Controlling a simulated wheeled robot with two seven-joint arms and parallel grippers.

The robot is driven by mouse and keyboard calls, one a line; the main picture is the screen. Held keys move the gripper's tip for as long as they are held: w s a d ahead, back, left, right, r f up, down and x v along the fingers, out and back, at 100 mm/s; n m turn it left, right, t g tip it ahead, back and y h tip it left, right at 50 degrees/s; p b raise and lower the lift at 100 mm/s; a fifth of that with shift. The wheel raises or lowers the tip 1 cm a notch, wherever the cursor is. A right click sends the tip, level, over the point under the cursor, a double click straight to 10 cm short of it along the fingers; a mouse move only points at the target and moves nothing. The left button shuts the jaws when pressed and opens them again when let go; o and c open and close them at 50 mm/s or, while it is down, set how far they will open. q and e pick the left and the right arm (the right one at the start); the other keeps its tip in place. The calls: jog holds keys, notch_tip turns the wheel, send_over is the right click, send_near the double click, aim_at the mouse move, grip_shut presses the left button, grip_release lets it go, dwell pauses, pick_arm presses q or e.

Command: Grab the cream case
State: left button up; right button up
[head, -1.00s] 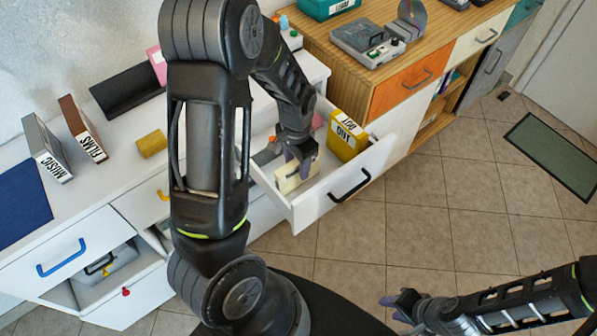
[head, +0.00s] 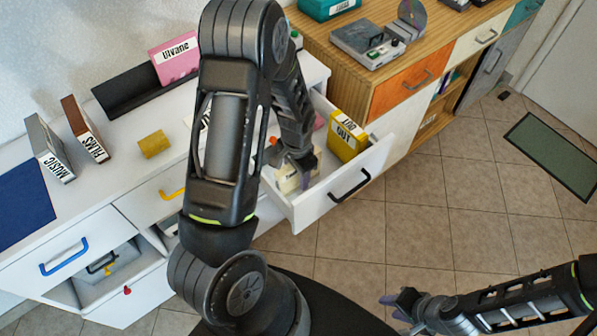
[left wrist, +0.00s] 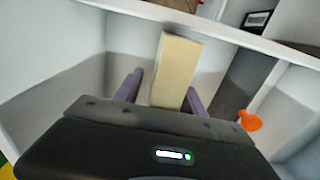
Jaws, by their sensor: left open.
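The cream case (left wrist: 174,72) stands in the open white drawer (head: 300,215). In the left wrist view it lies between the two purple fingers of my left gripper (left wrist: 162,90), with a visible gap on at least the left side. My left gripper (head: 303,172) is open and down inside the drawer at the case. In the head view the cream case (head: 287,183) is partly hidden by the gripper. My right gripper (head: 396,305) is low at the right, away from the drawer; its jaw opening is too small to read.
A yellow case labelled OUT (head: 345,137) stands at the drawer's back right. An orange item (left wrist: 250,121) is beside the cream case. The drawer walls are close around my left gripper.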

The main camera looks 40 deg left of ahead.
pick_arm(q)
jog(key=shift+c, duration=0.2)
grip_shut()
dwell(0.5)
